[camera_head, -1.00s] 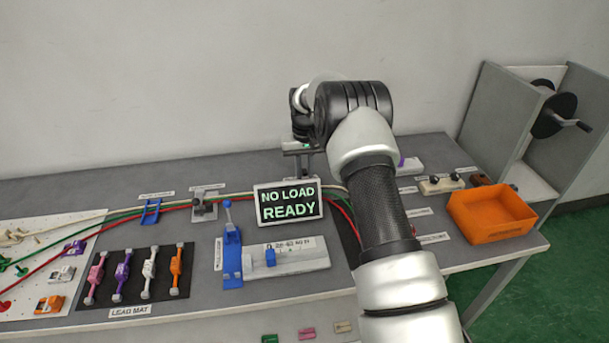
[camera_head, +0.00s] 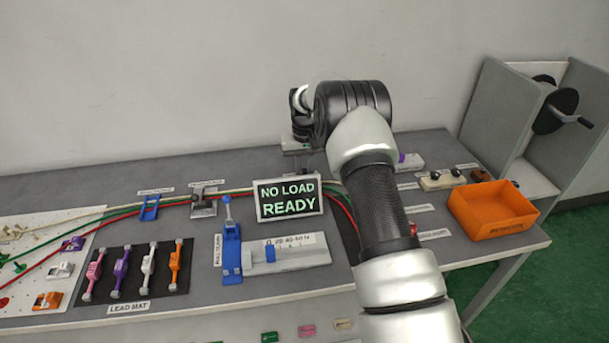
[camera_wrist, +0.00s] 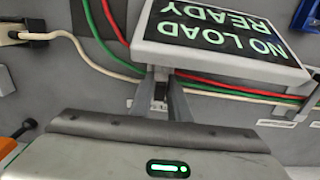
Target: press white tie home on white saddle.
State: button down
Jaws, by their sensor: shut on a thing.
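A white clip-like piece (camera_head: 62,270), which looks like the white saddle, sits on the pegboard at the left, between a purple piece and an orange one. I cannot tell whether a tie is seated in it. My gripper (camera_wrist: 161,90) is behind the NO LOAD READY display, far to the right of that piece. It is shut on a small dark thing that shows between the fingers in the wrist view. Its fingertips are partly hidden by the display in the head view. A white lead (camera_head: 148,268) lies on the black lead mat.
The display (camera_head: 288,199) stands right by my fingers. White, green and red cables (camera_wrist: 215,82) run close to them. A blue pull fixture (camera_head: 231,250) is in front of the display. An orange bin (camera_head: 490,220) stands at the right.

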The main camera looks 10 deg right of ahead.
jog(key=shift+f, duration=0.15)
jog(key=shift+f+b, duration=0.35)
jog(key=shift+f, duration=0.1)
dwell(0.4)
jog(key=c, duration=1.1)
grip_release()
jog(key=shift+r, duration=0.1)
jog(key=shift+r+p, duration=1.85)
jog(key=shift+r, duration=1.55)
